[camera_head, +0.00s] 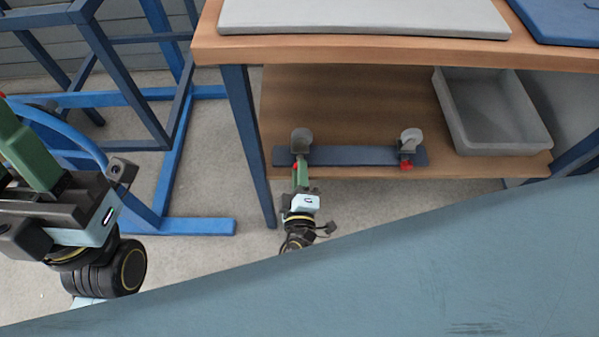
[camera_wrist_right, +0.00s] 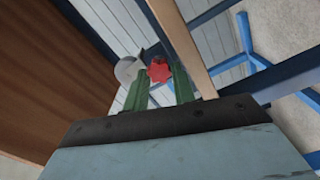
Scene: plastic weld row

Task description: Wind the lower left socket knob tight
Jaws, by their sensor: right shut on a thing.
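The lower left socket (camera_head: 302,137) is a grey round piece on a dark blue bar at the front of the lower shelf. Its red knob (camera_head: 295,166) shows just below the bar, at the tips of my right gripper (camera_head: 299,172). In the right wrist view the red lobed knob (camera_wrist_right: 159,71) sits between the green fingers of the right gripper (camera_wrist_right: 160,80), which is shut on it. The grey socket (camera_wrist_right: 128,69) is beside it. My left gripper (camera_head: 25,150) is at the left edge, away from the bench; its fingertips are cut off.
The blue bar (camera_head: 352,156) also carries a right socket (camera_head: 411,137) with a red knob (camera_head: 406,166). A grey bin (camera_head: 463,125) stands on the wooden shelf (camera_head: 360,95). A bench leg (camera_head: 248,140) stands left of the right gripper. A blue frame (camera_head: 172,140) is near my left arm.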

